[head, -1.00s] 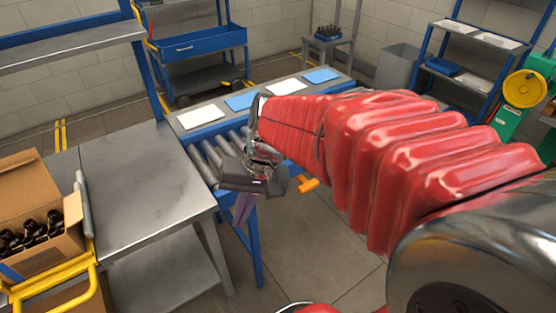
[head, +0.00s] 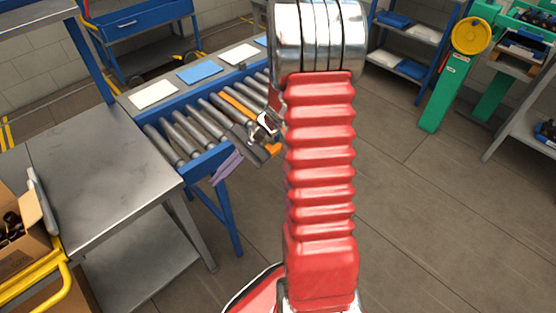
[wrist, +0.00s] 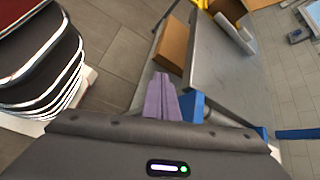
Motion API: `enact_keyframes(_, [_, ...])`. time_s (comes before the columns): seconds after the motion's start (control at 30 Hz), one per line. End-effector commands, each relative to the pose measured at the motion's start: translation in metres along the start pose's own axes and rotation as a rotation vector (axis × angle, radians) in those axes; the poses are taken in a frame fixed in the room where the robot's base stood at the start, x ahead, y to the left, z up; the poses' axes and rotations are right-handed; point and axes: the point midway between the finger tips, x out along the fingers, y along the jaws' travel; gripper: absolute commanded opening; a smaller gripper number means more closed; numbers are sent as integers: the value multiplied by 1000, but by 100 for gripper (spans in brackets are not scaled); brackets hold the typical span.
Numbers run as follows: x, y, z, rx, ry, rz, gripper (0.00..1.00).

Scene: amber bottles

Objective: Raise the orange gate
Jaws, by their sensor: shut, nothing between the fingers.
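The orange gate shows as a low orange bar (head: 238,104) lying across the conveyor among the rollers. An orange end piece (head: 273,149) sticks out at the conveyor's near side, beside my gripper's dark body. The stretch between them is hidden behind my wrist. My gripper (head: 222,178) has purple fingers, which are shut and empty and point down to the left by the conveyor's near blue rail. In the wrist view the shut fingers (wrist: 162,82) point toward the floor and a steel table; the gate is not in that view. I see no contact between the fingers and the gate.
The roller conveyor (head: 180,135) has white and blue sheets along its far side. A green stand with a yellow wheel (head: 470,36) is at the right.

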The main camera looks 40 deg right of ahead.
Motion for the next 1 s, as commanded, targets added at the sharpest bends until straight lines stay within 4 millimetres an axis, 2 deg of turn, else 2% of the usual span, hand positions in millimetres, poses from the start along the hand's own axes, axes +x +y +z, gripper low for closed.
enact_keyframes(0.03, [0, 3, -12, 38, -19, -32, 0])
enact_keyframes(0.3, [-4, 14, -70, 211, -107, -224, 0])
enact_keyframes(0.57, [-9, 35, -129, 366, -181, -423, 0])
enact_keyframes(0.77, [-12, 60, -174, 480, -230, -584, 0])
enact_keyframes(1.0, [-14, 97, -226, 605, -278, -791, 0])
